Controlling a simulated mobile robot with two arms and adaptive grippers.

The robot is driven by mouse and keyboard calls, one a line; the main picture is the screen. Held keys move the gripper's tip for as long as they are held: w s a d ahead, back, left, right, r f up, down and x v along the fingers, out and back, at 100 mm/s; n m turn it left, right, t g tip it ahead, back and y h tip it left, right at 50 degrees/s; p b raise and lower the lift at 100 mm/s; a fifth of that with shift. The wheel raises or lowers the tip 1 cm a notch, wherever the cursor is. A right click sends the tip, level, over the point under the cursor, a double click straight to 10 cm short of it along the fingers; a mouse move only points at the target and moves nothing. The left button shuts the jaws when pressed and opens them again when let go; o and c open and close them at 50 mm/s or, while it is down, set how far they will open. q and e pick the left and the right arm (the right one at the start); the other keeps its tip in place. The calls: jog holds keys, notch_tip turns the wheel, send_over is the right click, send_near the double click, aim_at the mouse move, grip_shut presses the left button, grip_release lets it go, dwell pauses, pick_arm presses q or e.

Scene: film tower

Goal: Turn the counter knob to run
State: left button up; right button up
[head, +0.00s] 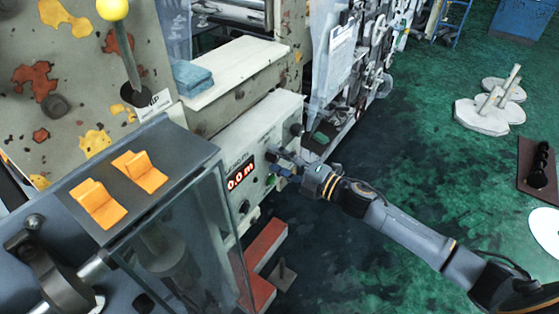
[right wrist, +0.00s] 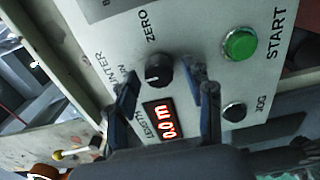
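The counter knob (right wrist: 159,70) is a small round black knob on the pale panel, between the printed ZERO and a partly covered label. A short pale mark shows on its lower side. My right gripper (right wrist: 166,82) is open, with one finger on each side of the knob and a visible gap to it. In the head view my right gripper (head: 284,164) is at the panel front, right of the red display (head: 240,175), and it hides the knob. The display (right wrist: 165,118) reads 0.0 m. My left gripper is not in view.
A green START button (right wrist: 240,44) and a black JOG button (right wrist: 234,112) sit right of the knob in the wrist view. A clear-sided guard with orange switches (head: 139,171) stands left of the panel. Open green floor (head: 420,130) lies to the right.

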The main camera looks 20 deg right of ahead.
jog(key=shift+s+d+f, duration=0.1)
jog(key=shift+s+d, duration=0.25)
jog(key=shift+s, duration=0.1)
jog(key=v, duration=1.1)
jog(key=shift+w, duration=0.1)
jog(key=d+f+m+h, duration=0.4)
jog(key=f+m, duration=0.1)
jog(key=f, duration=0.4)
jog(key=d+f+m+h, duration=0.3)
jog(key=d+f+m, duration=0.2)
jog(key=f, duration=0.5)
jog(key=s+d+f+m+g+h, duration=0.1)
jog(key=s+f+m+g+h, duration=0.15)
jog(key=s+f, duration=0.4)
jog(key=s+d+f+m+g+h, duration=0.1)
jog(key=s+f+m, duration=0.2)
jog(key=f, duration=0.7)
jog(key=s+a+f+m+g, duration=0.2)
jog(key=s+f, duration=0.4)
jog(key=s, duration=0.4)
jog(key=s+a+f+m+g, duration=0.3)
jog(key=s+a+f, duration=0.3)
jog(key=s, duration=0.5)
jog(key=s+a+f+m+g, duration=0.3)
jog(key=s+f, duration=0.4)
jog(key=s, duration=0.4)
jog(key=shift+a+f+g, duration=0.2)
jog(key=shift+a+g, duration=0.2)
jog(key=shift+g, duration=0.45)
